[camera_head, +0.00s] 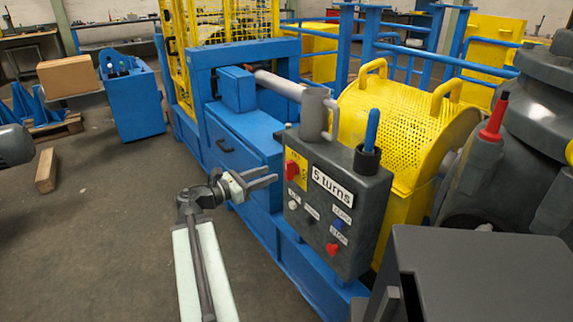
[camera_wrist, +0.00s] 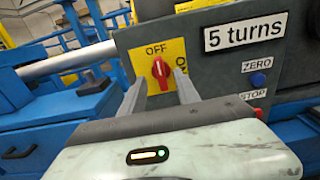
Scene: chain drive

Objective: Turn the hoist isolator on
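The hoist isolator is a red rotary knob (camera_head: 291,168) on a yellow plate (camera_head: 302,178) at the upper left of the dark grey control box (camera_head: 352,200). In the wrist view the knob (camera_wrist: 160,71) stands nearly upright, towards the OFF label above it. A second label to its right, starting with "O", is partly hidden by a finger. My gripper (camera_head: 275,176) is open and empty in front of the box. In the wrist view its fingers (camera_wrist: 161,92) appear on either side of the knob's lower end. I cannot tell whether they touch it.
The box carries a "5 turns" sign (camera_wrist: 245,33), a blue ZERO button (camera_wrist: 258,79), and a red STOP button (camera_head: 332,248). A blue-handled lever (camera_head: 371,128) rises from its top. A yellow perforated guard (camera_head: 395,125) stands behind. Open floor (camera_head: 110,230) lies left.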

